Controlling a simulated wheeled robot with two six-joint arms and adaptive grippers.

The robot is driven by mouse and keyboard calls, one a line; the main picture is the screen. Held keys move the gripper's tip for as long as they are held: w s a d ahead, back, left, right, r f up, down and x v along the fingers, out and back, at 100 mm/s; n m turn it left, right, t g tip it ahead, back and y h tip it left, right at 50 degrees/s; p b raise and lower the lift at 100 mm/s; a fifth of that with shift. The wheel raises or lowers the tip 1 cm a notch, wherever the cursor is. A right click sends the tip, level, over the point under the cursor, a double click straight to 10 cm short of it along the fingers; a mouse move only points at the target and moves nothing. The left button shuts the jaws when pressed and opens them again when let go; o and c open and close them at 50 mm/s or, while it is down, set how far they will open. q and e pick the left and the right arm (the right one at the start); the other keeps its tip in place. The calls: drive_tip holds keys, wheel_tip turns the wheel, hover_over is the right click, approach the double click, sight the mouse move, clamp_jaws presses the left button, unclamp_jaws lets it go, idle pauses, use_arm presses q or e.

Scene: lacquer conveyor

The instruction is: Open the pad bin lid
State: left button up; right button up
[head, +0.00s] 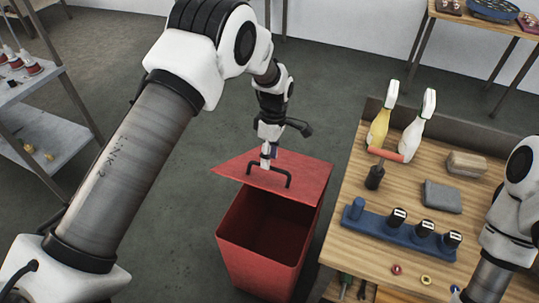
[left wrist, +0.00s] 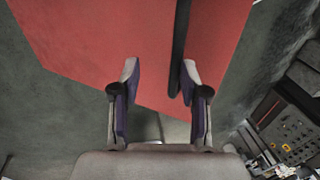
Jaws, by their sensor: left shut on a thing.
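The red pad bin (head: 258,262) stands on the floor left of the wooden bench, with its dark inside showing. Its red lid (head: 308,178) is raised and tilted at the far side of the opening. A black bar handle (head: 289,179) is on the lid. My left gripper (head: 266,163) is at the left end of this handle and shut on it. In the left wrist view the lid (left wrist: 85,40) fills the upper part, and the dark handle (left wrist: 180,45) runs down to the fingers (left wrist: 160,78). My right arm shows at the right edge; its gripper is out of view.
The wooden bench (head: 345,238) is close to the bin's right side. Grey shelves (head: 45,140) stand at the left. The floor between is clear.

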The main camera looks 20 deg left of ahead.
use_arm(q)
wheel_tip(320, 180, up, 12)
drive_tip(key=w, duration=0.2)
drive_tip(key=shift+w, duration=0.2)
drive_tip(key=shift+f, duration=0.1)
